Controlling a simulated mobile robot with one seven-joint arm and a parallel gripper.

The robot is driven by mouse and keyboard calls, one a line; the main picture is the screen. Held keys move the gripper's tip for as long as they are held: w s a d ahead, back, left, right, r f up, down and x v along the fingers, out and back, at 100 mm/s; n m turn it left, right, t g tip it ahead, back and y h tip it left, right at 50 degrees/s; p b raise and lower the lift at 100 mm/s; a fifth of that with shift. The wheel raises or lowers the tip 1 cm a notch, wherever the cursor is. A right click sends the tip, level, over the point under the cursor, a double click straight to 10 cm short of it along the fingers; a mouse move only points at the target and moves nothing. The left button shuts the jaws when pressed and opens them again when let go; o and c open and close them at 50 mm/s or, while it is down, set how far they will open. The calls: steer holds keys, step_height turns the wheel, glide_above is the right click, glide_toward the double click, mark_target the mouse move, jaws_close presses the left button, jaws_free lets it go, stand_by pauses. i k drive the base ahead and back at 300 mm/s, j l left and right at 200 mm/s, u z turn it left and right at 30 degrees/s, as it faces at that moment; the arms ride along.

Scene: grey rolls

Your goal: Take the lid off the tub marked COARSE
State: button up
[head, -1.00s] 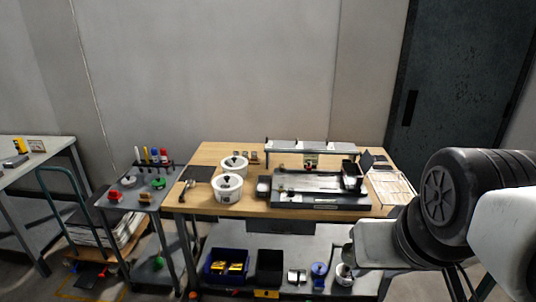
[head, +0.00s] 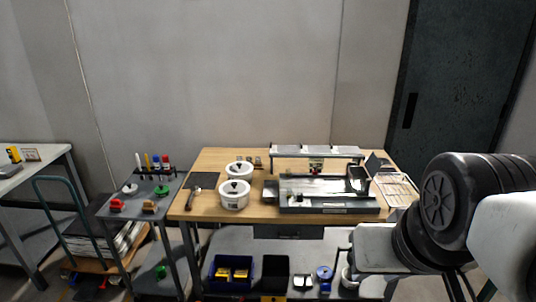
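Two white round tubs stand upright on the left half of the wooden workbench (head: 262,211): a front tub (head: 234,202) and a back tub (head: 239,176), close together. Each has a white lid with a dark knob on top: the front lid (head: 228,188) and the back lid (head: 232,168) both sit on their tubs. Any marking is too small to read, so I cannot tell which is COARSE. My arm enters at the right edge, well away from the tubs. My gripper is not clearly visible.
A dark printing-press-like device (head: 330,208) fills the bench's right half, with a raised shelf (head: 316,151) behind. A dark mat (head: 205,180) and a handled tool lie left of the tubs. A grey cart (head: 140,205) stands left. Bins, including a blue bin (head: 231,272), sit below.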

mark_target(239, 169)
steer(key=j+z, duration=0.1)
steer(key=j, duration=0.55)
steer(key=j+z, duration=0.15)
steer(key=j, duration=0.5)
steer(key=k+j+z, duration=0.1)
steer(key=j, duration=0.55)
steer(key=k+j+z, duration=0.1)
steer(key=j, duration=0.55)
steer(key=k+j+z, duration=0.15)
steer(key=j, duration=0.5)
steer(key=k+j+z, duration=0.1)
steer(key=j, duration=0.5)
steer(key=k+j+z, duration=0.1)
steer(key=j, duration=0.5)
steer(key=k+j+z, duration=0.15)
steer(key=j, duration=0.45)
steer(key=k, duration=0.1)
